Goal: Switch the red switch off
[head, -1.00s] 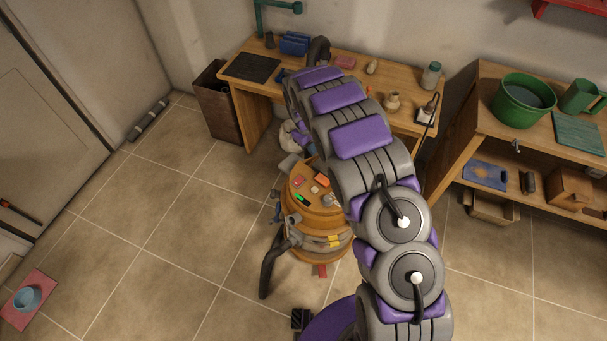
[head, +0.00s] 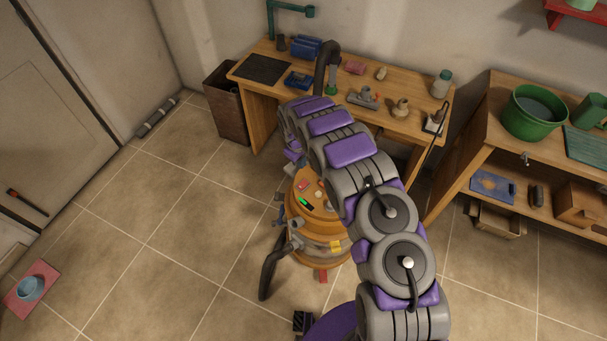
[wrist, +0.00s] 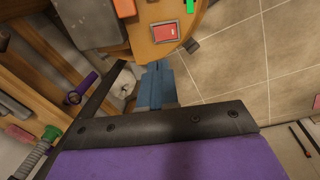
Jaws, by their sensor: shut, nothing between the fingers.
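The red switch (wrist: 166,32) shows in the wrist view as a red rectangle in a pale frame. It lies on the round wooden top (wrist: 185,48) near its edge. My gripper (wrist: 156,66) has blue fingers, shut and empty, just below the switch in the wrist view and apart from it in the picture. The height gap between them is hard to judge. In the head view the wooden top (head: 322,204) crowns a barrel-like stand left of my arm.
A green piece (wrist: 190,6) and a grey block (wrist: 90,22) lie near the switch. A workbench (head: 345,83) with tools stands behind, and a shelf bench (head: 510,150) with a green tub (head: 533,112) stands right. The tiled floor (head: 180,225) at left is mostly clear.

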